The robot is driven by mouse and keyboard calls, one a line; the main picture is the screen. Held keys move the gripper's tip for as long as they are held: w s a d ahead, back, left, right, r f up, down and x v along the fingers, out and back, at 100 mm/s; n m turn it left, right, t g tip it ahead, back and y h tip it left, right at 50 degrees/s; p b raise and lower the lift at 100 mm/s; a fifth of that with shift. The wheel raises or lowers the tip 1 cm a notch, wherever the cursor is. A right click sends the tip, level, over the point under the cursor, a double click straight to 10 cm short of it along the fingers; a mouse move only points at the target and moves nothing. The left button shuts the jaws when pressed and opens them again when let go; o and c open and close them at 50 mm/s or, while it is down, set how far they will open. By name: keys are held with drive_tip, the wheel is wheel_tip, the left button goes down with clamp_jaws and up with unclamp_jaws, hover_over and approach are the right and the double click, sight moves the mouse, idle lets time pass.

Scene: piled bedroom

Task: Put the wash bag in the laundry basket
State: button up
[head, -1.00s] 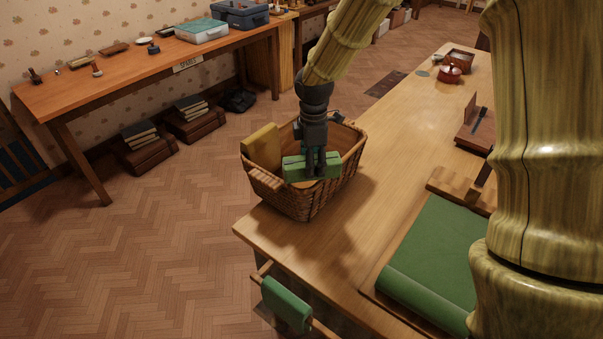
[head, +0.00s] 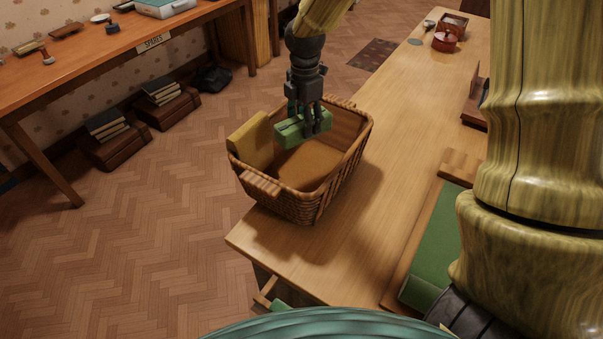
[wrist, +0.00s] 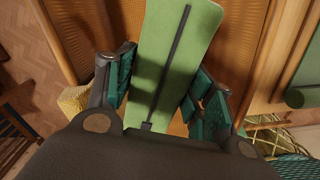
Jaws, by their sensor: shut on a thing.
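The wash bag (head: 290,133) is a green block-like bag with a dark strip along it, as the wrist view (wrist: 180,55) shows. My gripper (head: 308,125) is shut on it, with fingers on both of its sides. The laundry basket (head: 300,207) is brown wicker and stands on the near left end of the wooden table. My gripper holds the bag over the back part of the basket's opening. I cannot tell exactly how far the bag is below or above the rim. The basket's floor shows bare in front of it.
A yellow item (head: 250,142) stands inside the basket at its left side. A green mat (head: 435,245) lies on the table (head: 385,150) to the right. A red pot (head: 444,41) stands at the far end. Another table (head: 120,50) holds several small items.

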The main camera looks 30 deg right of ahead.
drive_tip(key=shift+s+f+b, duration=0.35)
drive_tip(key=shift+f, duration=0.5)
drive_tip(key=f, duration=0.1)
drive_tip(key=f+b, duration=0.2)
drive_tip(key=shift+w+f, duration=0.3)
drive_tip(key=shift+f, duration=0.05)
drive_tip(key=p, duration=0.1)
hover_over(304, 174)
drive_tip(key=shift+d+f, duration=0.1)
drive_tip(key=shift+f, duration=5)
drive_tip(key=o, duration=1.1)
drive_tip(key=shift+f, duration=0.15)
